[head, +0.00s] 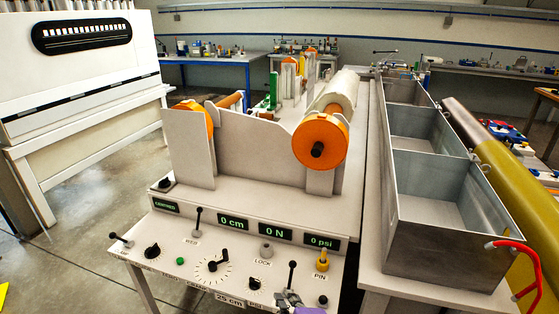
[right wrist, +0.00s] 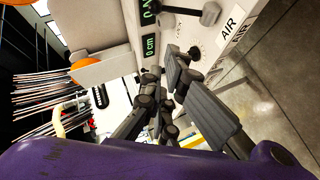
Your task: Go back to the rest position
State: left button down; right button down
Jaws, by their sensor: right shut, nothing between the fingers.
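My right gripper (head: 290,300) shows at the bottom edge of the head view, in front of the control panel (head: 190,262). It is shut and empty. In the right wrist view the dark fingers of my right gripper (right wrist: 163,80) point toward the panel face, with the "0 cm" display (right wrist: 151,46) and an "AIR" label (right wrist: 233,32) close by. My purple wrist link fills the bottom of that view. I cannot tell whether the fingers touch the panel. My left gripper is not in view.
The panel carries levers, knobs and a yellow PIN knob (head: 322,261). Behind it stand an orange-ended roller (head: 320,142) and grey plates. A metal bath (head: 440,245) with compartments and a red hose (head: 518,255) stand at right. Open floor (head: 110,210) lies at left.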

jog(key=s+d+f+m+g+h, duration=0.1)
jog(key=s+d+f+m, duration=0.3)
jog(key=s, duration=0.7)
jog(key=s+d+f+m+g+h+p, duration=0.1)
jog(key=s+d+f+m+g, duration=0.1)
jog(key=s+d+f+m, duration=0.2)
jog(key=s+d+f+m+g+h, duration=0.1)
jog(key=s+d+m, duration=0.7)
jog(key=s, duration=1.1)
notch_tip(320, 180, down, 3)
jog(key=shift+d+r+m+g+h, duration=0.1)
jog(key=shift+d+m+g+h, duration=0.2)
jog(key=shift+h, duration=0.3)
